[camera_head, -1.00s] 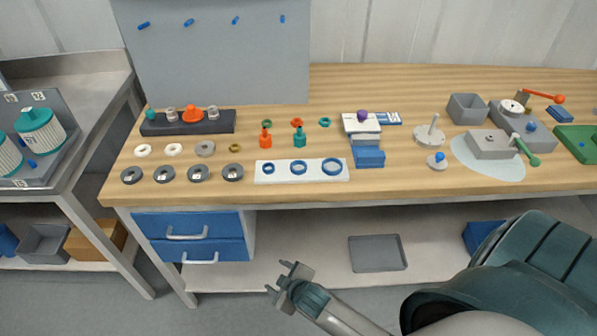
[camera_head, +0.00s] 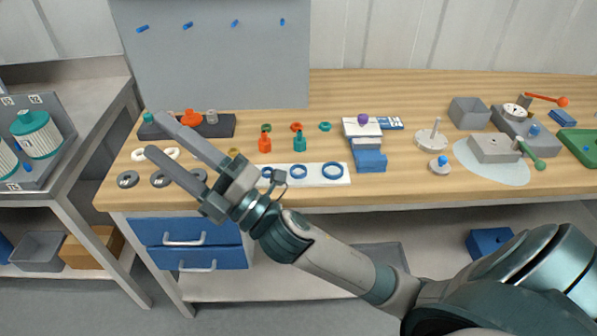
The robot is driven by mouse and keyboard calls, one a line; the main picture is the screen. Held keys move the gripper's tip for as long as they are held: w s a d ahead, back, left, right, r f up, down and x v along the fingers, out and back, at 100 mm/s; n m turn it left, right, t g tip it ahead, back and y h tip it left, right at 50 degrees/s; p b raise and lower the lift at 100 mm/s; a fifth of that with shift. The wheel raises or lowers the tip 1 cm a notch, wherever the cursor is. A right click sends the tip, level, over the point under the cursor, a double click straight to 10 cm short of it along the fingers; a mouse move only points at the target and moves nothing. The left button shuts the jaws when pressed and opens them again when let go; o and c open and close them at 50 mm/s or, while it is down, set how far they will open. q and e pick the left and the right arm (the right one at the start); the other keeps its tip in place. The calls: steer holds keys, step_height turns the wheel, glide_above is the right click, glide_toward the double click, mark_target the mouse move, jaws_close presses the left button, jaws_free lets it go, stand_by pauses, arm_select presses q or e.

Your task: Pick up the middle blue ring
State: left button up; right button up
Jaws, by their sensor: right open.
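Three blue rings of rising size lie in a row on a white plate (camera_head: 315,181) near the front of the wooden table. The middle blue ring (camera_head: 299,171) lies flat, with the small blue ring (camera_head: 267,172) to its left and the large blue ring (camera_head: 333,170) to its right. My right gripper (camera_head: 168,134) reaches over the table from the lower right. Its two long fingers are apart and empty, pointing to the upper left. It is left of the plate and hides some grey rings. My left gripper is not in view.
Grey rings (camera_head: 128,179) and white rings lie at the table's left front. Orange bottle (camera_head: 265,144) and teal bottle (camera_head: 299,144) stand behind the plate. A blue block (camera_head: 370,161) is just right of it. A dark rack (camera_head: 222,126) stands at the back left.

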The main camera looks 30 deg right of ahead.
steer(key=s+a+r+n+g+y, duration=0.65)
steer(key=n+g+y, duration=0.35)
steer(key=n, duration=0.5)
steer(key=s+a+f+n+g+h, duration=0.55)
steer(key=s+f+n+g, duration=0.25)
steer(key=n+g, duration=0.9)
steer(key=w+d+f+n+t+h, duration=0.3)
steer(key=w+d+f+n+h, duration=0.1)
steer(key=d+f+h, duration=0.25)
steer(key=w+d+f+n+t+h, duration=0.35)
steer(key=w+d+f+h, duration=0.2)
steer(key=d, duration=0.25)
steer(key=w+d+r+t+h, duration=0.1)
steer(key=w+d+r+h, duration=0.1)
steer(key=d, duration=0.4)
steer(key=w+d+r+t+h, duration=0.1)
steer(key=w+d+r+h, duration=0.1)
steer(key=d+h, duration=0.2)
steer(key=w+d+r+t+h, duration=0.1)
steer(key=w+d+r+h, duration=0.1)
steer(key=d, duration=0.8)
steer(key=shift+w+d+r+h, duration=0.15)
steer(key=shift+w+r+h, duration=0.05)
steer(key=shift+w+h, duration=0.2)
